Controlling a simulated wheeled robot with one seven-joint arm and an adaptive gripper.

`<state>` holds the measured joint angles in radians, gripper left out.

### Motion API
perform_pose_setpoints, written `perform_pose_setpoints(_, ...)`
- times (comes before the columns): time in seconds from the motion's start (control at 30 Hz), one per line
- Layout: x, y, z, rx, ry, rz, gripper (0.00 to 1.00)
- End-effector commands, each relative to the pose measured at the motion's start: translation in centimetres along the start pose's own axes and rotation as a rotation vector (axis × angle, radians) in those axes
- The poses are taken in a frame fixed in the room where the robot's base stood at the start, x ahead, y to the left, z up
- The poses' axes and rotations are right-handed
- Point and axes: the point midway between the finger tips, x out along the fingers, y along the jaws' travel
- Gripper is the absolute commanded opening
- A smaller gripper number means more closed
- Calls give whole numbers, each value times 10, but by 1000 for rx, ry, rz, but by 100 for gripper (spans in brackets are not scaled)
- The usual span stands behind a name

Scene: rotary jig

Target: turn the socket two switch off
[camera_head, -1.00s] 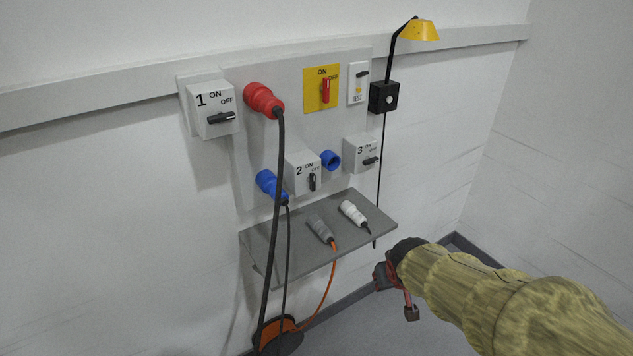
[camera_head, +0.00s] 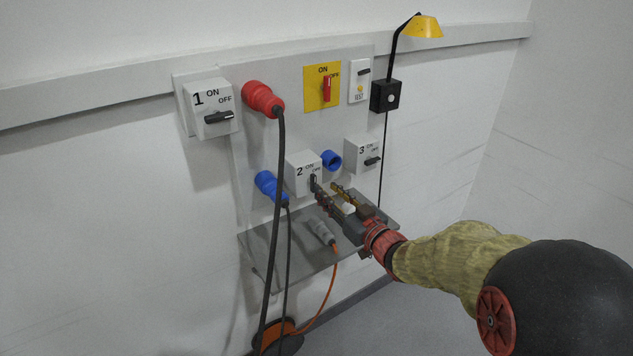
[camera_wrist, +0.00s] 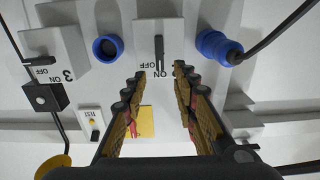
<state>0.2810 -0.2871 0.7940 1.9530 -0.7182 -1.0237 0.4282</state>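The socket two switch box (camera_head: 301,162) is pale and marked 2, with ON above and OFF to the right. Its black knob (camera_head: 313,179) stands upright, in line with ON, and is partly hidden by a fingertip in the head view. In the wrist view, which is upside down, the knob (camera_wrist: 159,48) shows whole and vertical. My gripper (camera_head: 325,186) is open in front of the box. In the wrist view its fingertips (camera_wrist: 160,69) are spread, with the knob framed between them. I cannot see any contact.
A blue plug (camera_head: 266,183) with a black cable is left of the box; a blue socket (camera_head: 331,160) is right. Switch 3 (camera_head: 362,153) is further right. A grey shelf (camera_head: 257,247) lies below my gripper. A red plug (camera_head: 262,98) and its cable hang at the left.

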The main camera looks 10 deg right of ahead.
Motion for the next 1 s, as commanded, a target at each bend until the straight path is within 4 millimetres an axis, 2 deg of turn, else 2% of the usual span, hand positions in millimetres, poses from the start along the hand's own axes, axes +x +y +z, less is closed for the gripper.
perform_pose_setpoints(0.2,34,-1,2,0,0,-2,29)
perform_pose_setpoints(0.4,59,-1,1,-1,-1,-1,29)
perform_pose_setpoints(0.57,67,0,1,0,-1,2,29)
perform_pose_setpoints(0.8,68,0,0,-1,-1,2,29)
perform_pose_setpoints(1.0,67,0,0,-1,-1,2,18)
